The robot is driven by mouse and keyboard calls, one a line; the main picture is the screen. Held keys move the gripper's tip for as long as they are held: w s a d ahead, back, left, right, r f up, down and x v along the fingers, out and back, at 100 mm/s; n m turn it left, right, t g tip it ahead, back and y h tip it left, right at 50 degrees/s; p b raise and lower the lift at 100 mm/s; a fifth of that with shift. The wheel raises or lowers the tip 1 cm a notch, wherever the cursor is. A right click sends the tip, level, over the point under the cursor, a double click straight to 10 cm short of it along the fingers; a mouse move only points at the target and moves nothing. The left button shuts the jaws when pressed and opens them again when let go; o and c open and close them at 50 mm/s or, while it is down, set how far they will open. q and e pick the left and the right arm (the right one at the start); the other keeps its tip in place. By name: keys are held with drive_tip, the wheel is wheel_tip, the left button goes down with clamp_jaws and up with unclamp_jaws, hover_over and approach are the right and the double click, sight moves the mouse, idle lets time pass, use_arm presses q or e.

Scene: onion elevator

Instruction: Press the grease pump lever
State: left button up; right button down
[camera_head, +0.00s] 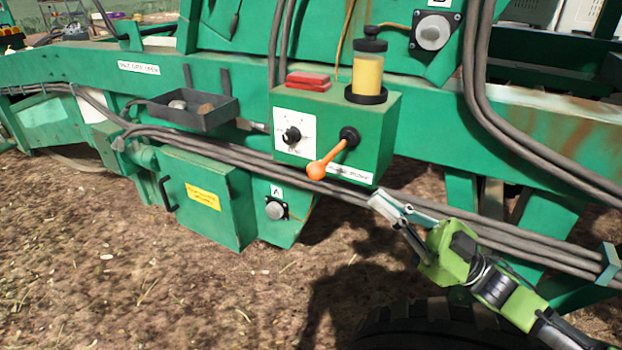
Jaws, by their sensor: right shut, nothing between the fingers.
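The grease pump is a green box (385,130) on the green machine frame. A clear reservoir of yellow grease (367,76) with a black cap stands on top of it. Its orange lever (330,157) comes out of a black pivot on the front face and slants down to the left, ending in a round orange knob. My right gripper (381,203) is shut and empty. It is below and to the right of the knob, apart from it, in front of the hoses. My left gripper is not in view.
Grey hoses (440,210) run along the frame below the pump box. A dial (291,136) sits left of the lever. A dark tray (205,112) and a green cabinet (215,205) with a yellow label are further left. A black tyre (440,325) is at the bottom.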

sight(334, 156)
drive_tip(key=r+m+t+h, duration=0.1)
drive_tip(key=m, duration=0.2)
drive_tip(key=r+m+t+h, duration=0.1)
drive_tip(key=r+m+t, duration=0.1)
drive_tip(key=m, duration=0.1)
drive_tip(key=s+r+m+t+h+p, duration=0.1)
drive_tip(key=m, duration=0.2)
drive_tip(key=shift+a+r+t, duration=0.2)
drive_tip(key=shift+a+t, duration=0.2)
drive_tip(key=shift+r, duration=0.1)
drive_tip(key=p+x, duration=0.3)
drive_tip(key=x, duration=0.7)
drive_tip(key=shift+s+a+f+p, duration=0.1)
drive_tip(key=shift+a+f+p, duration=0.15)
drive_tip(key=shift+f, duration=0.85)
drive_tip(key=shift+a+f+p, duration=0.1)
drive_tip(key=shift+a+f, duration=0.25)
drive_tip(key=shift+f, duration=0.75)
